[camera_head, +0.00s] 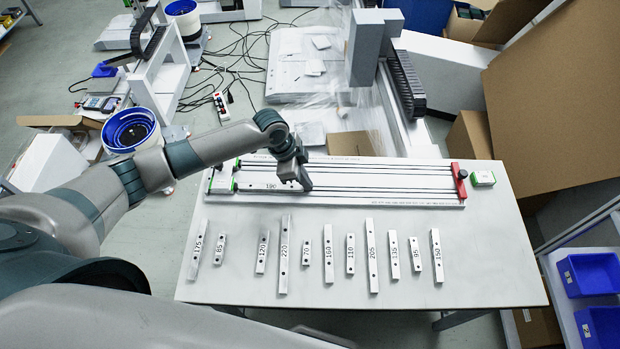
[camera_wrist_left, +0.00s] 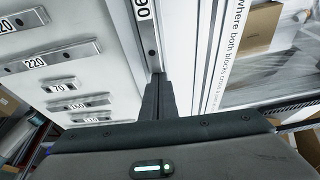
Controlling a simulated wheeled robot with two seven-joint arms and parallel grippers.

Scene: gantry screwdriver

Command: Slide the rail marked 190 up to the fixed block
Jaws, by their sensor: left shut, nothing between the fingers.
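The rail marked 190 (camera_head: 270,186) lies lengthwise in the front channel of the long metal fixture (camera_head: 380,200). In the left wrist view the marked rail (camera_wrist_left: 143,12) runs away from the fingers. My left gripper (camera_head: 306,186) is shut and empty, low over the channel at the rail's right end. In the left wrist view my shut fingertips (camera_wrist_left: 158,76) are at the rail's near end; I cannot tell if they touch it. A pale block with green edges (camera_head: 222,180) stands at the fixture's left end, close to the rail's left end. A red block (camera_head: 459,180) is at the right end.
Several loose numbered rails, such as the one marked 220 (camera_head: 285,255), lie in a row on the white table (camera_head: 400,270) in front of the fixture. A small green and white box (camera_head: 483,178) sits right of it. The channel right of my gripper is clear.

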